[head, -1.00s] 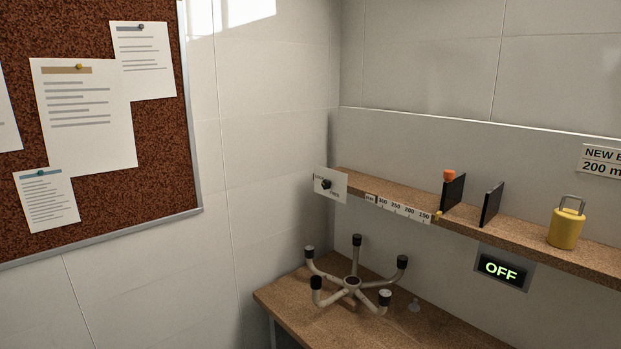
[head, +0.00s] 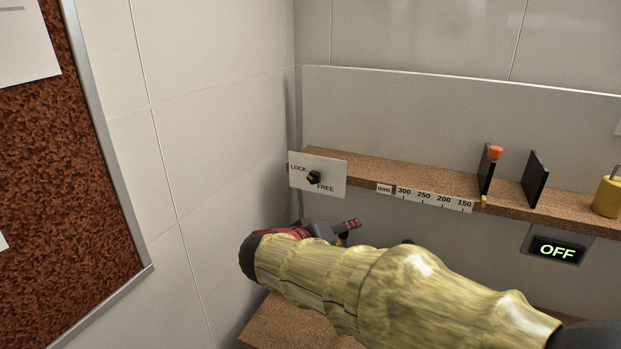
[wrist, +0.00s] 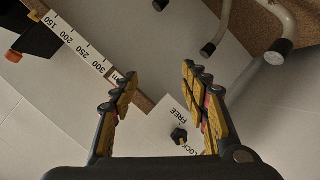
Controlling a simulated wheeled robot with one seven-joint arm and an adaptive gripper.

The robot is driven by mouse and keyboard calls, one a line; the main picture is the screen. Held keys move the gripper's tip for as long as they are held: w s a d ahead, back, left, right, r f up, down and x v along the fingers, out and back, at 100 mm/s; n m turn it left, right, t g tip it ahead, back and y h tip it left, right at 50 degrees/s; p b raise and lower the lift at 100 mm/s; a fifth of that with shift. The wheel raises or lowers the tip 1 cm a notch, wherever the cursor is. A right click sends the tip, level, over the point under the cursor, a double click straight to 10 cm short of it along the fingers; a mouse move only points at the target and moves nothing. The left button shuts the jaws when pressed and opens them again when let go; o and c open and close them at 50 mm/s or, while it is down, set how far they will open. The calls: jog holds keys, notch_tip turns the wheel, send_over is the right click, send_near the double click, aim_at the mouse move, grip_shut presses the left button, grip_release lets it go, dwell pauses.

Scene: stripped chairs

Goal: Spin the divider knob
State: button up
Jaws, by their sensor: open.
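The small black knob (head: 314,178) sits on a white plate marked LOCK and FREE (head: 334,180) at the shelf's left end. Which label it points to is hard to tell. My gripper (head: 350,226) is below and right of the plate in the head view, partly hidden by my arm. In the wrist view my gripper (wrist: 157,76) is open and empty, and the knob (wrist: 179,135) shows between its fingers, nearer the right one. No contact is visible. A black divider with an orange top (head: 487,168) stands by the scale's 150 end.
A number strip (head: 432,199) runs along the cork shelf (head: 390,174). A second black panel (head: 535,180), a yellow padlock (head: 608,196) and an OFF display (head: 556,250) are at right. Pale chair-base legs (wrist: 218,30) show in the wrist view. A wall closes the left.

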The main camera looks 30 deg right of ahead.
aim_at(312, 179)
jog(key=w+a+r+n+t+h, duration=0.1)
jog(key=w+a+r+t, duration=0.15)
jog(key=w, duration=0.45)
jog(key=w+a+r+t+h, duration=0.1)
jog(key=w+a+r+t, duration=0.15)
jog(key=w, duration=0.45)
jog(key=shift+s+d+x, duration=0.1)
jog(key=shift+s+x, duration=0.05)
jog(key=shift+x, duration=1.9)
jog(key=shift+s+d+x, duration=0.1)
jog(key=shift+s+x, duration=0.05)
jog(key=shift+x, duration=1.9)
jog(key=shift+f, duration=0.1)
jog(key=shift+c, duration=0.3)
jog(key=c, duration=1.1)
jog(key=shift+n+b, duration=0.3)
jog(key=shift+b, duration=0.1)
